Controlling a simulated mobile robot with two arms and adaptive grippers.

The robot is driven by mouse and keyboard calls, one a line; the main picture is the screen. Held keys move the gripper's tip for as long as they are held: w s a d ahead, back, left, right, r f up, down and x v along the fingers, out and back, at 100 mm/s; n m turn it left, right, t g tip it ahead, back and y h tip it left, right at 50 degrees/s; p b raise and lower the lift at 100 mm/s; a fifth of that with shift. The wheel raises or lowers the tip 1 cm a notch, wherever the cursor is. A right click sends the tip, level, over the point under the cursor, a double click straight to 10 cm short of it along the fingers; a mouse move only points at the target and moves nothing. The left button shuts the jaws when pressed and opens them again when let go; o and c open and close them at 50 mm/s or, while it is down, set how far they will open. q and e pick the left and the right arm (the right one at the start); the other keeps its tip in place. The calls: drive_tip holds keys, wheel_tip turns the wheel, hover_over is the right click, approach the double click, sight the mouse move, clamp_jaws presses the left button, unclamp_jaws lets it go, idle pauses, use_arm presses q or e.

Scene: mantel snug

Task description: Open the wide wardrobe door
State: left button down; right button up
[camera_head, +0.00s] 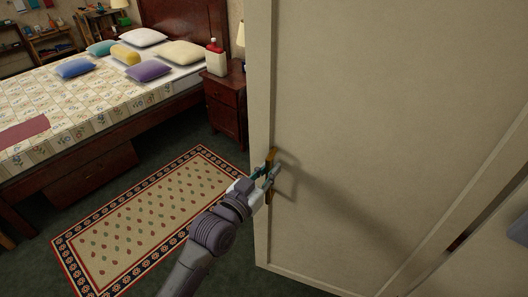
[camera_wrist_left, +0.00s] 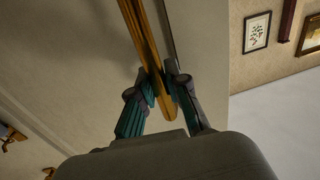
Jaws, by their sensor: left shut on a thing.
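The wide wardrobe door (camera_head: 390,110) is a large cream panel filling the right half of the head view. A dark gap shows beside the frame at its lower right. Its brass handle (camera_head: 269,168) is an upright bar near the door's left edge. My left gripper (camera_head: 268,180) is shut on the handle, with its arm coming up from the bottom. In the left wrist view the brass handle (camera_wrist_left: 143,40) runs down between the two fingers of the left gripper (camera_wrist_left: 160,92). My right gripper is not in view.
A patterned rug (camera_head: 150,215) lies on the dark green floor left of my arm. A bed (camera_head: 90,100) with several pillows and a dark red nightstand (camera_head: 225,105) with a bottle (camera_head: 215,60) stand behind it. Framed pictures (camera_wrist_left: 257,32) hang on a wall.

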use_arm(q)
drive_tip(key=shift+s+a+r, duration=0.1)
drive_tip(key=shift+s+a, duration=0.15)
drive_tip(key=shift+s, duration=0.3)
drive_tip(key=shift+s+a, duration=0.2)
drive_tip(key=shift+s, duration=0.3)
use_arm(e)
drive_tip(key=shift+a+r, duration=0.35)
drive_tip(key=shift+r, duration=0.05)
use_arm(q)
drive_tip(key=c, duration=1.1)
unclamp_jaws()
drive_tip(key=shift+a, duration=0.1)
drive_tip(key=shift+c, duration=0.2)
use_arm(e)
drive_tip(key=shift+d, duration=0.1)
use_arm(q)
drive_tip(key=shift+s, duration=0.15)
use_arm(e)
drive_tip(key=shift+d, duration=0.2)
use_arm(q)
drive_tip(key=v, duration=1.1)
drive_tip(key=shift+s+a, duration=0.3)
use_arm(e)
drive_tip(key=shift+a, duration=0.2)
